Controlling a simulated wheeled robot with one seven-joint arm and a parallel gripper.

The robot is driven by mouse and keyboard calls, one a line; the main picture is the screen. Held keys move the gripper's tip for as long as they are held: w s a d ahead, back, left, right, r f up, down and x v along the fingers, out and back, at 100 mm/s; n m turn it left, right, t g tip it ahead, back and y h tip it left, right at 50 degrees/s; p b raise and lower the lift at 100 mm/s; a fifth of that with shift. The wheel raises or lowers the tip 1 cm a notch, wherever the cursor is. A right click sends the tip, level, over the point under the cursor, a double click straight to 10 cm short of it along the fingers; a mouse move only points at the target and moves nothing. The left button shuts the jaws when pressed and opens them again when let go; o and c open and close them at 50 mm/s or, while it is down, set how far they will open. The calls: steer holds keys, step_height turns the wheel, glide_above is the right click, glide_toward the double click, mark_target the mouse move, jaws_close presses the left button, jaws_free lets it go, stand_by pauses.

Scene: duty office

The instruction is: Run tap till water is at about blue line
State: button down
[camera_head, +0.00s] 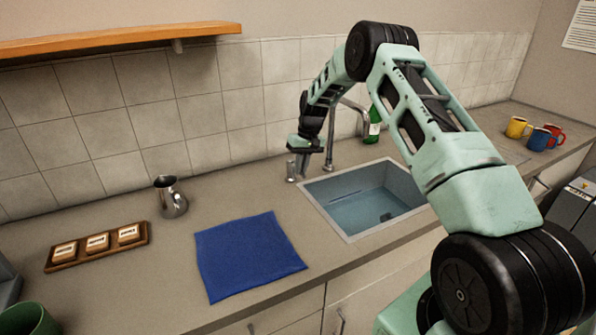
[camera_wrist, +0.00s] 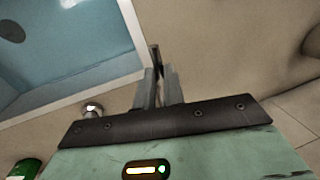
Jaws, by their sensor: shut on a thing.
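The sink (camera_head: 340,234) is set into the counter and holds bluish water (camera_head: 365,203); a dark drain shows through it. The wrist view shows part of the sink (camera_wrist: 132,40) and the water (camera_wrist: 70,45). The tap (camera_head: 331,143) is a curved metal spout behind the sink. I cannot make out a stream below it or a blue line on the basin wall. My gripper (camera_head: 302,163) points down left of the spout, shut on what looks like the tap handle (camera_head: 291,173), mostly hidden by the fingers. In the wrist view the gripper (camera_wrist: 157,82) is nearly closed.
A green bottle (camera_head: 374,124) stands behind the sink. A blue cloth (camera_head: 247,255) lies left of it, with a metal jug (camera_head: 171,198) and a wooden tray (camera_head: 52,263) of labelled blocks beyond. Mugs (camera_head: 517,127) stand at the far right. A wooden shelf (camera_head: 110,39) hangs above.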

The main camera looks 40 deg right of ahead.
steer(key=shift+d, duration=0.2)
stand_by(0.4)
steer(key=c, duration=1.5)
jaws_free()
steer(key=d+r+b, duration=0.1)
steer(key=r, duration=0.4)
steer(key=d+r+b, duration=0.1)
steer(key=r, duration=0.5)
steer(key=d+r+b, duration=0.1)
steer(key=r+b, duration=0.1)
steer(key=r, duration=0.4)
steer(key=shift+s+d, duration=0.2)
